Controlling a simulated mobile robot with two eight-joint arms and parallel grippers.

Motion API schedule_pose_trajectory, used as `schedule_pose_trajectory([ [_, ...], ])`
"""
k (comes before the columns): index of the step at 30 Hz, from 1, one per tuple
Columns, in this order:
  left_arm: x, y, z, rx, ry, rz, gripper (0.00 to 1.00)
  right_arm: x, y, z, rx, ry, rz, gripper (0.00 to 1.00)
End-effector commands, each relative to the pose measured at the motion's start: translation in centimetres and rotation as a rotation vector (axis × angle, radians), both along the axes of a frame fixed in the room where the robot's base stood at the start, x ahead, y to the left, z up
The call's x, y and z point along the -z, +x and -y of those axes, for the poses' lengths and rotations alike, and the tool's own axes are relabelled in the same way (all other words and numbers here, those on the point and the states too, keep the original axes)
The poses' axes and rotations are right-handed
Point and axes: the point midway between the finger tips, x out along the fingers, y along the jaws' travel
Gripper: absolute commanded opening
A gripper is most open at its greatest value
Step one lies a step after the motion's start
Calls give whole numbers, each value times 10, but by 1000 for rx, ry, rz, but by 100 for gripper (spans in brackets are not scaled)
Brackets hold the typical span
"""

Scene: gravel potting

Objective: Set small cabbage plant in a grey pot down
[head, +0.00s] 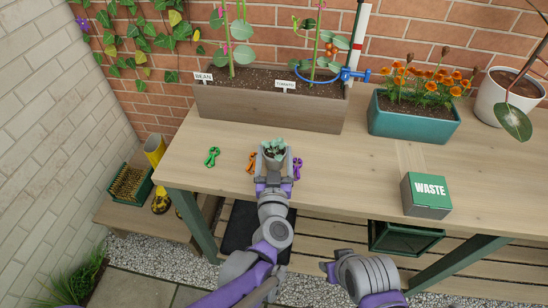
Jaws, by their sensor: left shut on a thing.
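The small cabbage plant (273,147) has pale green leaves and sits upright in a small grey pot (273,161). My left gripper (273,165) is shut on the pot, with its fingers at the pot's sides. The pot is over the front left part of the wooden table (345,170). I cannot tell if its base touches the tabletop, as the gripper hides it.
Orange clips (252,161) and purple clips (297,168) lie close beside the pot, with a green clip (212,157) further left. A wooden planter (265,106) stands behind. A teal planter (415,124) and a WASTE box (426,195) stand right. The tabletop between is clear.

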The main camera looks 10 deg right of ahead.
Motion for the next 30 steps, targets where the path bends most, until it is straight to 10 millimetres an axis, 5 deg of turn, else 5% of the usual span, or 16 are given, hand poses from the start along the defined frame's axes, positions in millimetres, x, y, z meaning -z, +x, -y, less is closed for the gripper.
schedule_pose_trajectory([
  [12, 10, 0, 0, 0, 0, 0, 16, 6, 0, 0, 0, 0, -2, 45],
  [13, 9, 0, 0, 0, 0, 0, 82, 6, 0, 0, 0, 0, -2, 45],
  [16, 9, 0, 0, 0, 0, 0, 100, 5, 0, 0, 0, 0, -2, 45],
  [26, 3, -1, 0, 0, 0, 1, 100, 0, 0, 0, 0, 0, 0, 45],
  [30, 4, -22, -2, 4, -1, 0, 100, -1, 0, 0, 0, 0, 0, 45],
])
